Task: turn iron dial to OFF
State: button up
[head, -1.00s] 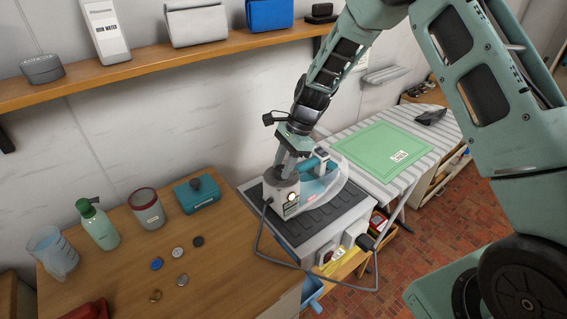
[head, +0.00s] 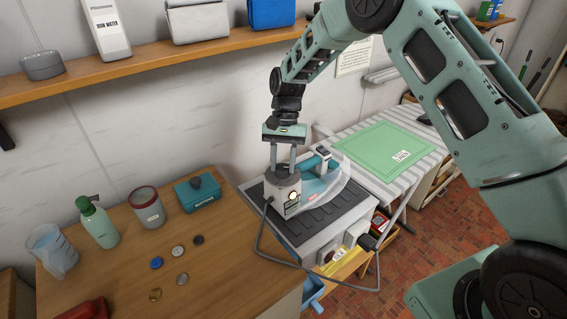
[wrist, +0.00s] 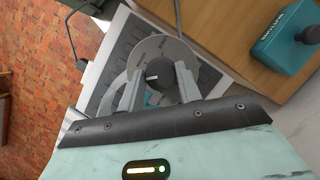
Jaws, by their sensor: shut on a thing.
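The iron (head: 316,190) rests on a dark ribbed pad, with a pale blue body, teal handle and grey round heel end. A small light on its heel glows. The black dial (wrist: 157,72) sits on the round grey top of the heel in the wrist view. My gripper (head: 283,170) points straight down over the heel, its two fingers shut on the dial from both sides.
The iron's cord (head: 262,235) loops over the bench edge. A green cloth (head: 383,150) lies on the striped ironing board behind. A teal box (head: 198,194), a tin (head: 147,208), a green bottle (head: 97,223) and several buttons stand or lie on the wooden bench. A shelf runs above.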

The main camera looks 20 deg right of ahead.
jog(key=n+h, duration=0.1)
jog(key=n, duration=0.2)
jog(key=n+h+b, duration=0.1)
jog(key=n, duration=0.3)
jog(key=shift+a+h, duration=0.2)
jog(key=shift+h, duration=0.2)
jog(key=n+h, duration=0.1)
jog(key=n, duration=0.2)
jog(key=n+h+b, duration=0.1)
jog(key=n, duration=0.2)
jog(key=shift+a+n+t, duration=0.15)
jog(key=shift+n+t, duration=0.15)
jog(key=shift+n, duration=0.1)
jog(key=n+t+h, duration=0.1)
jog(key=n, duration=0.2)
jog(key=n+t, duration=0.1)
jog(key=n, duration=0.2)
jog(key=shift+s+a+h, duration=0.1)
jog(key=shift+s+h, duration=0.1)
jog(key=shift+h, duration=0.2)
jog(key=n+t, duration=0.1)
jog(key=n, duration=0.2)
jog(key=shift+s+n, duration=0.1)
jog(key=shift+n, duration=0.3)
jog(key=shift+s+n+t, duration=0.1)
jog(key=shift+n+t, duration=0.7)
jog(key=shift+n, duration=0.9)
jog(key=o, duration=1)
